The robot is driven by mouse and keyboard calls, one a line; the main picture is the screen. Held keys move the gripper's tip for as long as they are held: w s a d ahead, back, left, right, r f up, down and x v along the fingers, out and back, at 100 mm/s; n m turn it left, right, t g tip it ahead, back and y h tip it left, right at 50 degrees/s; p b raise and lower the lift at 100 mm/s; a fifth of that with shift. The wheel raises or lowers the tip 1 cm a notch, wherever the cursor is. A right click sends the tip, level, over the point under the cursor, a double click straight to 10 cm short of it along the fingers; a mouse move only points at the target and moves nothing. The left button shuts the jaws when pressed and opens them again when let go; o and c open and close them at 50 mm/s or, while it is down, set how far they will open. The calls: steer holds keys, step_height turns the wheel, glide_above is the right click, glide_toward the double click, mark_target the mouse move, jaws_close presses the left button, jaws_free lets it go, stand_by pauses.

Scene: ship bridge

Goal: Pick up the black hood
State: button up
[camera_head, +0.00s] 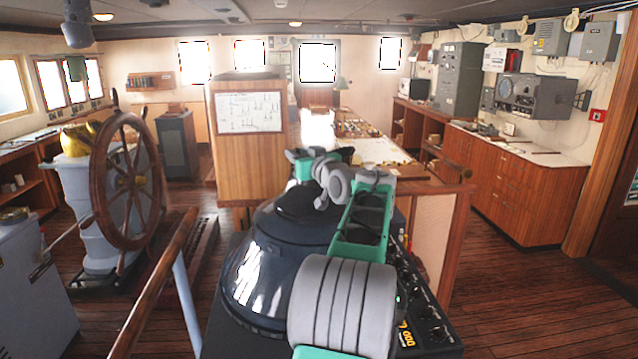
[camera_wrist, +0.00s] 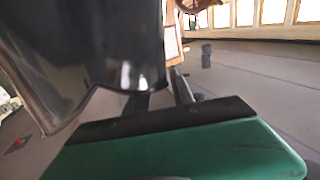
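The black hood (camera_head: 297,203) sits on top of the large dark, glossy rounded console in the middle of the head view. My arm covers part of its right side. In the wrist view a glossy black shape, which looks like the hood (camera_wrist: 85,45), fills the upper left very close to the camera. My gripper (camera_wrist: 165,98) shows there as two dark fingers in front of the green hand. The black shape hides part of the left finger. A narrow gap shows between the fingers. I cannot tell whether they touch or grip the hood.
The dark console (camera_head: 262,275) stands directly before me, with a knob panel (camera_head: 422,310) at its right. A wooden handrail (camera_head: 155,285) and a ship's wheel (camera_head: 127,180) are at the left. A wooden chart table (camera_head: 380,152) stands behind. Open floor (camera_head: 530,300) lies at the right.

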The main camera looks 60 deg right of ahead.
steer(key=shift+f, duration=0.1)
jaws_close()
